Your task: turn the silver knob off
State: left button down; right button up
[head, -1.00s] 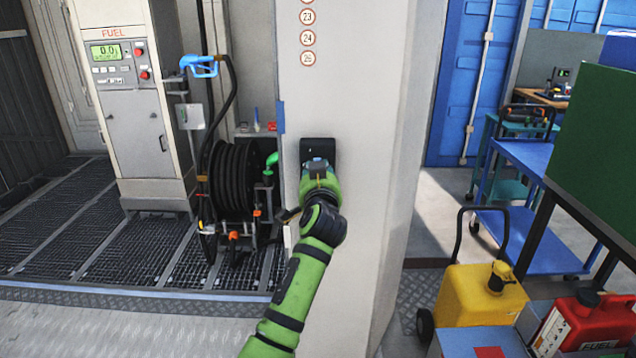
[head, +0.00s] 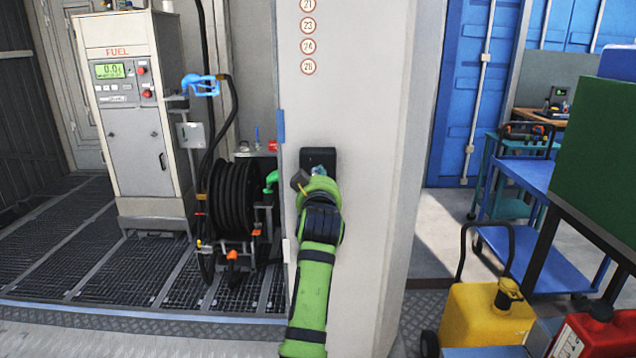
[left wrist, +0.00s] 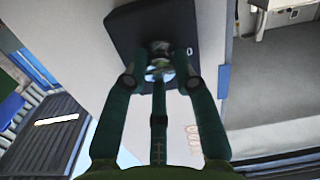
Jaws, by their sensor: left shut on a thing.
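The silver knob (left wrist: 160,72) sits on a black plate (left wrist: 150,30) in the left wrist view. The same black plate shows on the pale column in the head view (head: 318,156). My left gripper (left wrist: 160,78) has its fingers around the knob and is shut on it. In the head view my left gripper (head: 319,174) is at the plate, and my own wrist hides most of it and the knob. A small white mark (left wrist: 188,52) shows on the plate beside the knob. My right gripper is in neither view.
The pale column (head: 365,120) carries a row of number labels. Left of it are a hose reel (head: 236,200), a blue nozzle (head: 200,85) and a fuel dispenser (head: 128,120). At the right are a yellow can (head: 485,318), a red can (head: 595,335) and a blue cart (head: 530,265).

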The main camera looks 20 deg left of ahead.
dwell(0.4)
pick_arm(q)
jog(key=c, duration=1)
grip_release()
notch_tip(320, 180, up, 10)
jog(key=shift+f, duration=0.1)
